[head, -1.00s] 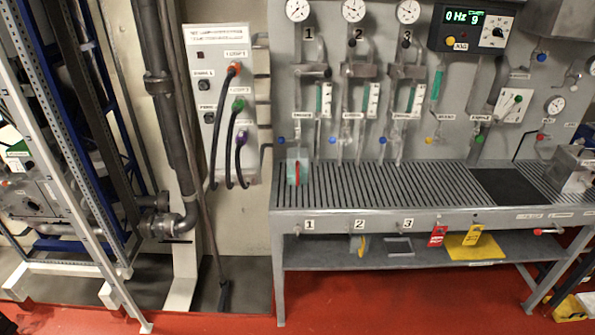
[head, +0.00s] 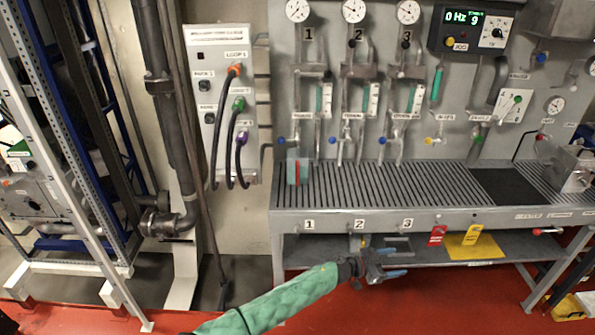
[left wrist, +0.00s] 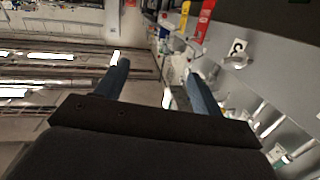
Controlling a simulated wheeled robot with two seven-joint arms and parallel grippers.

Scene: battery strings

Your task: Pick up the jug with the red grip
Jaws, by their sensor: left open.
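A clear jug with a red grip (head: 297,173) stands upright at the left end of the slatted bench top (head: 400,195), under station 1. My left gripper (head: 390,262) is open and empty in front of the lower shelf, below the label 2. It is lower than the jug and to its right, well apart from it. In the left wrist view the two blue-grey fingers (left wrist: 156,68) are spread with nothing between them; I cannot make out the jug there. My right gripper is not in view.
Gauges and valves line the wall behind. The slats right of the red-grip jug are clear.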

